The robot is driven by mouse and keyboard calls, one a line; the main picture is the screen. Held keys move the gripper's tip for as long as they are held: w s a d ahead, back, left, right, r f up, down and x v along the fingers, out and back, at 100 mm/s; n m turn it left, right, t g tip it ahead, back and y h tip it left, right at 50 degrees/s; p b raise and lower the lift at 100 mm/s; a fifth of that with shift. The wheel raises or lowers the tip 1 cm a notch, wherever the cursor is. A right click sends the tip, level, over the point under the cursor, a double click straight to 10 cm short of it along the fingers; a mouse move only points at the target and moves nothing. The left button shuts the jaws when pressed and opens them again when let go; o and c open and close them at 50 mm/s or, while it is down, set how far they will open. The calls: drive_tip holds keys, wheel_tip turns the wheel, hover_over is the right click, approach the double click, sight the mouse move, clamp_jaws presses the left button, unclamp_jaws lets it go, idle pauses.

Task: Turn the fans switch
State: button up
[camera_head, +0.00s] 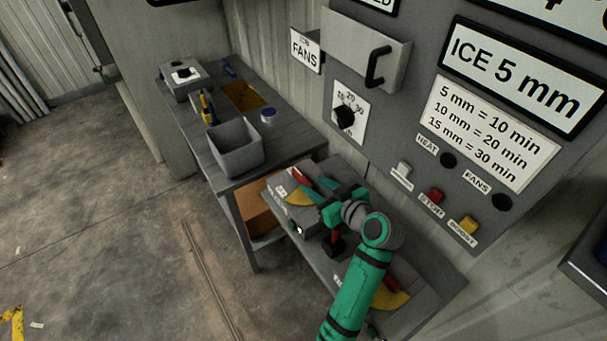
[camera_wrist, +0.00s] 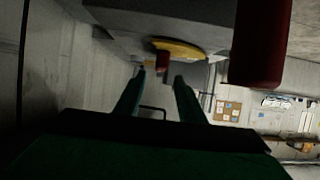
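A black knob (camera_head: 501,202) sits beside the FANS label (camera_head: 476,178) on the grey wall panel. Below the panel, a grey box (camera_head: 290,205) carries a yellow disc (camera_head: 299,198) and a red lever (camera_head: 302,178); its small label is too small to read. My gripper (camera_head: 332,197) is over the right side of this box, below and left of the FANS knob. In the wrist view my gripper (camera_wrist: 159,75) has its two fingers apart, with a yellow disc (camera_wrist: 180,49) and a small red part (camera_wrist: 162,58) beyond them. I cannot tell whether they touch anything.
A second yellow disc (camera_head: 392,299) lies right of my arm. A red-and-black upright part (camera_head: 334,243) stands close under my gripper. A HEAT knob (camera_head: 447,160) and several push buttons are on the panel. A table (camera_head: 290,140) with a grey bin (camera_head: 236,150) stands left.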

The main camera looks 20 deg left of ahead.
sight(304, 177)
drive_tip(key=x, duration=0.8)
drive_tip(key=shift+f, duration=0.1)
drive_tip(key=shift+s+d, duration=0.1)
clamp_jaws()
